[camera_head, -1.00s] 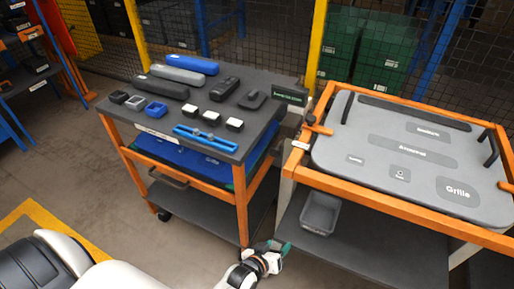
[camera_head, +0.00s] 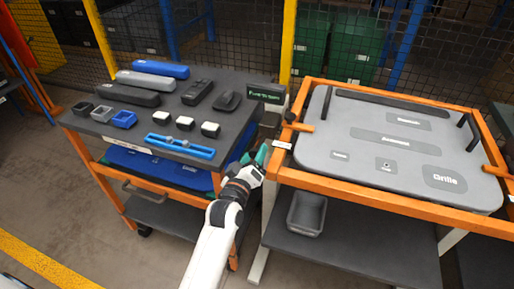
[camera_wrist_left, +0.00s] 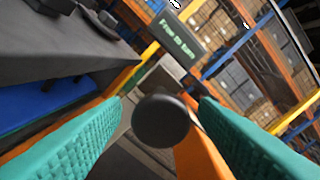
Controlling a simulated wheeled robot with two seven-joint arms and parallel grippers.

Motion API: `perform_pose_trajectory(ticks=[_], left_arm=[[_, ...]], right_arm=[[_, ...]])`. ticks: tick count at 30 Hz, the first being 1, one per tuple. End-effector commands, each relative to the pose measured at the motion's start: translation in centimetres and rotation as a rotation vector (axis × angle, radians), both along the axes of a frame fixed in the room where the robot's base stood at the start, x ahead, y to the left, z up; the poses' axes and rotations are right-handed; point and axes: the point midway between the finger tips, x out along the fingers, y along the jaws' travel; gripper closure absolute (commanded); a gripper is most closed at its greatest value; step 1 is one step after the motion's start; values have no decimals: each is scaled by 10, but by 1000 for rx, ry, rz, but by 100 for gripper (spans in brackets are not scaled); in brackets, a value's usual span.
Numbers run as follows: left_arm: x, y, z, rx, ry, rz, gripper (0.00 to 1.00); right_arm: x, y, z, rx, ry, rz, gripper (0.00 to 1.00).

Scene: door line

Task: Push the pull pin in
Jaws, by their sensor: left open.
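A round black knob (camera_wrist_left: 160,121), which looks like the pull pin's head, faces the left wrist camera. It sits in the gap between the two teal fingers of my left gripper (camera_wrist_left: 158,115), with no visible contact. In the head view my left gripper (camera_head: 262,155) is open between the dark-topped cart and the orange frame (camera_head: 345,193). I cannot make out the knob clearly there. The pin's shaft is hidden behind the knob. My right gripper is not in view.
A small sign with green text (camera_head: 264,94) stands at the cart's back corner. The cart top (camera_head: 218,141) holds several blocks and a blue bar (camera_head: 180,146). A grey panel (camera_head: 352,158) lies in the orange frame. A grey bin (camera_head: 307,212) is on the shelf below.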

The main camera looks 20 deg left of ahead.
Motion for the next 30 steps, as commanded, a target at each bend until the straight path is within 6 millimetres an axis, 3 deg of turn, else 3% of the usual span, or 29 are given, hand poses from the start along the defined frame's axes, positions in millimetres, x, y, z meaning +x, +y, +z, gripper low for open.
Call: perform_pose_trajectory(ticks=[6,17,27,30], left_arm=[[27,-1,0,1,-1,1,45],[32,-1,0,1,0,0,45],[32,-1,-1,1,1,1,99],[32,-1,-1,1,1,1,100]], right_arm=[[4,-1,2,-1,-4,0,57],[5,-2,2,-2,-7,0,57],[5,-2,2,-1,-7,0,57],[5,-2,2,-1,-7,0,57]])
